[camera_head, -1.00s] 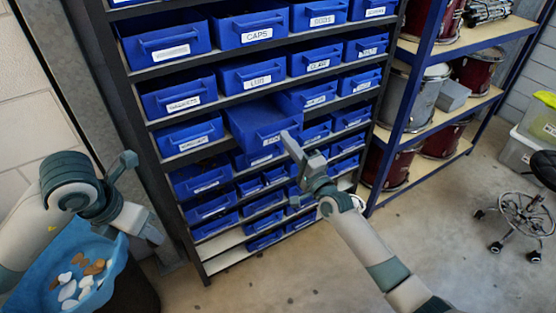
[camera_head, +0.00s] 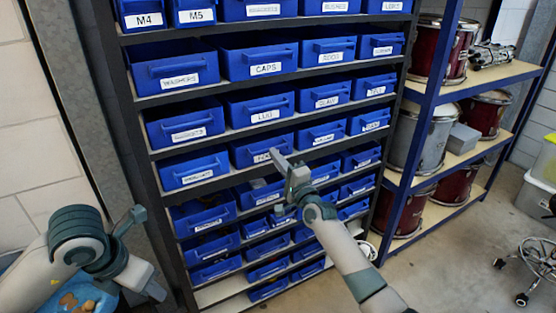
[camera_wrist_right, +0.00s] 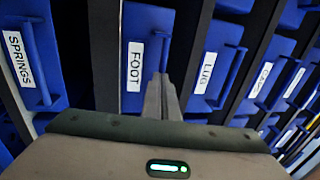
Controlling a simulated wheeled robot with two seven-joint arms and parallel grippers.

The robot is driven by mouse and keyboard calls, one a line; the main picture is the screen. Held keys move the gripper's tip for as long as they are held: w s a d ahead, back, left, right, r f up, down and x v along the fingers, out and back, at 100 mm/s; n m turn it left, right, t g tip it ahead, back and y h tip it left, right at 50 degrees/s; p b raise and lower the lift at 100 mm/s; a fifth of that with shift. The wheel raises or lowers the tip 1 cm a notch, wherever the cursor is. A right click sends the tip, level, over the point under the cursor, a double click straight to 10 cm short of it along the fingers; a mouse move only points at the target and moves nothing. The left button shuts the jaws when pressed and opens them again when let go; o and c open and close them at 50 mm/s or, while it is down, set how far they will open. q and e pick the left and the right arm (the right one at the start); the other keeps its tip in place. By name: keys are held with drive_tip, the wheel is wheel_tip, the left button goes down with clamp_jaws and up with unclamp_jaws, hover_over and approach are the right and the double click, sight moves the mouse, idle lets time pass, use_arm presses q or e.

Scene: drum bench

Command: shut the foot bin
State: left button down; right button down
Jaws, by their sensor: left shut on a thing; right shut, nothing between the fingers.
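The foot bin (camera_head: 244,156) is a blue drawer in the dark rack, its front about level with its neighbours. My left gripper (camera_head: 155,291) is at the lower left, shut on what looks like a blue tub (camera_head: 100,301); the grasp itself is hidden.
Other labelled blue bins fill the rack, such as the lug bin (camera_head: 262,107) above and the springs bin (camera_wrist_right: 38,50) beside it. A blue-framed shelf (camera_head: 432,90) with drums stands to the right. Bare floor (camera_head: 430,270) lies at lower right, with a wheeled stool (camera_head: 522,285).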

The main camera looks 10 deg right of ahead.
drive_tip(key=shift+r, duration=0.5)
use_arm(q)
drive_tip(key=shift+w+a+f, duration=0.15)
drive_tip(key=shift+w, duration=0.15)
drive_tip(key=shift+s+f+b, duration=0.1)
drive_tip(key=shift+f+b, duration=0.45)
use_arm(e)
drive_tip(key=f+v, duration=0.1)
drive_tip(key=v, duration=1.1)
